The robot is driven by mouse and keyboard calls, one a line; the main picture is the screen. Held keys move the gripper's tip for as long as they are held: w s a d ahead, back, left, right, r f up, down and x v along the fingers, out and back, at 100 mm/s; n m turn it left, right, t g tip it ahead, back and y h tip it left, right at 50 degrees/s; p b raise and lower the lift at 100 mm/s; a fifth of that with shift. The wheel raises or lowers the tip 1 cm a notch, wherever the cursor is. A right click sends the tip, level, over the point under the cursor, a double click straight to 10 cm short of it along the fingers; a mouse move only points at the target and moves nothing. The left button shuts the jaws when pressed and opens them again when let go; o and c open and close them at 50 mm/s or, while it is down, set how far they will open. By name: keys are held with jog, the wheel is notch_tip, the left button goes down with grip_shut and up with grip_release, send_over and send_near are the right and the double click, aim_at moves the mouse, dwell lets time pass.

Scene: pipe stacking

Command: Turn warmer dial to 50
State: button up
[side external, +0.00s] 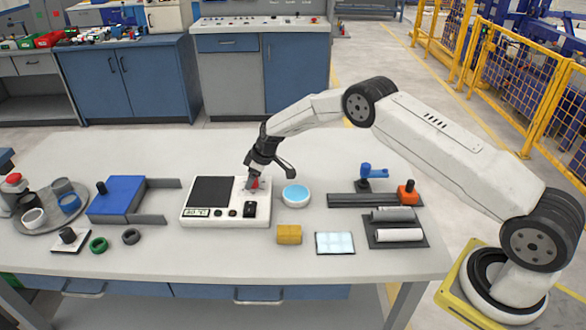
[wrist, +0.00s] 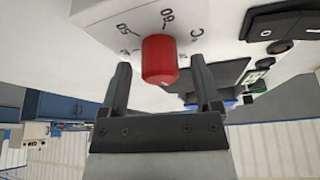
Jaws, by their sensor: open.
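The white warmer (side external: 227,221) with a dark plate sits on the table. Its red dial (side external: 254,184) is at the upper right of its top, partly hidden by my gripper (side external: 252,176) in the side view. In the wrist view the red dial (wrist: 160,60) stands between the two open fingers of my gripper (wrist: 161,68), with a visible gap on the left and a smaller one on the right. Where the dial points is unclear. The small green display (side external: 196,212) is too small to read surely.
A black rocker switch (side external: 250,209) is on the warmer. A blue-topped round dish (side external: 296,194) stands close to its right. A yellow block (side external: 289,234) and a pale tile (side external: 335,243) lie in front. A blue box (side external: 117,200) stands left, and a pipe rack (side external: 396,220) right.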

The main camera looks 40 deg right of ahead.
jog(key=shift+f, duration=0.2)
jog(key=shift+c, duration=0.2)
grip_shut()
